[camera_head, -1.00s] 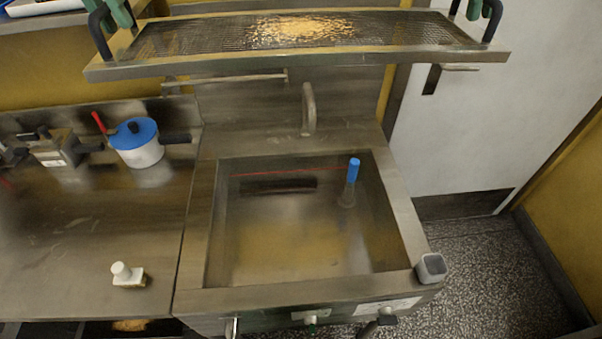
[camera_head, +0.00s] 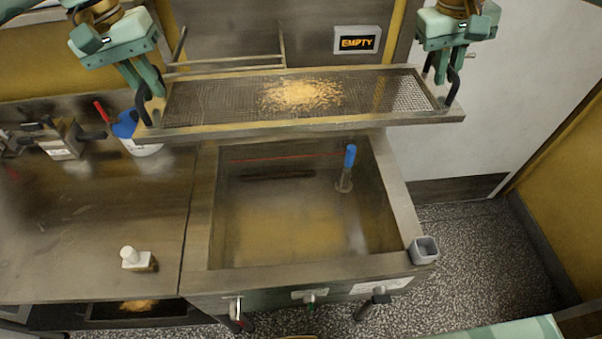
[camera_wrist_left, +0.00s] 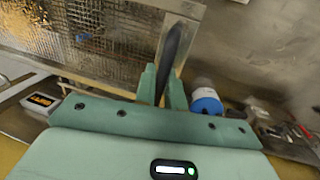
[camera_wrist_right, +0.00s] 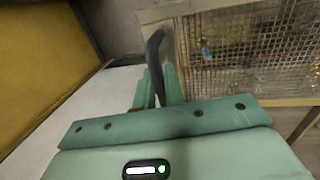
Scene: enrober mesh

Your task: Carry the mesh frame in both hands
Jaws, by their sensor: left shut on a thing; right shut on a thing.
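The mesh frame (camera_head: 380,92) is a wide metal-rimmed screen with a heap of golden crumbs (camera_head: 300,94) near its middle. It hangs in the air above the back part of the sink, close to level in the head view. My left gripper (camera_head: 146,92) is shut on the black handle at the frame's left end, which also shows in the left wrist view (camera_wrist_left: 175,50). My right gripper (camera_head: 446,78) is shut on the black handle at the right end, also seen in the right wrist view (camera_wrist_right: 156,55).
The sink (camera_head: 290,220) lies below, with a blue-topped bottle-like thing (camera_head: 349,160) in it. A grey cup (camera_head: 423,250) sits at its front right corner. A blue-lidded pot (camera_head: 125,125) stands on the left counter, partly hidden by the frame.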

